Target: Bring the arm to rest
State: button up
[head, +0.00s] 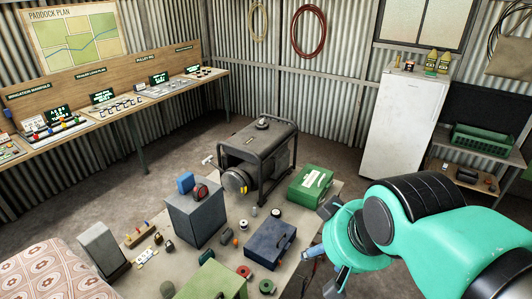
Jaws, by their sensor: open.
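My teal arm (435,235) reaches in from the lower right of the head view, with black joint covers. My gripper (322,270) is at its end, over the right front part of the low mat (323,212) on the floor. Its fingers are apart and I see nothing between them. The gripper is partly hidden by the arm's last links. A dark blue toolbox (270,245) lies just left of the gripper, and a green box (311,186) lies beyond it. I cannot tell the gripper's height above the mat.
A generator (262,155) in a black frame stands behind a grey box (196,216). Several small parts lie around them. A long bench (110,122) lines the left wall. A white fridge (402,120) and shelf (470,150) stand at the right. A patterned cloth (50,275) is front left.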

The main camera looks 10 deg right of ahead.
notch_tip(320, 180, down, 13)
jog(key=b, duration=1.2)
jog(key=shift+r, duration=0.15)
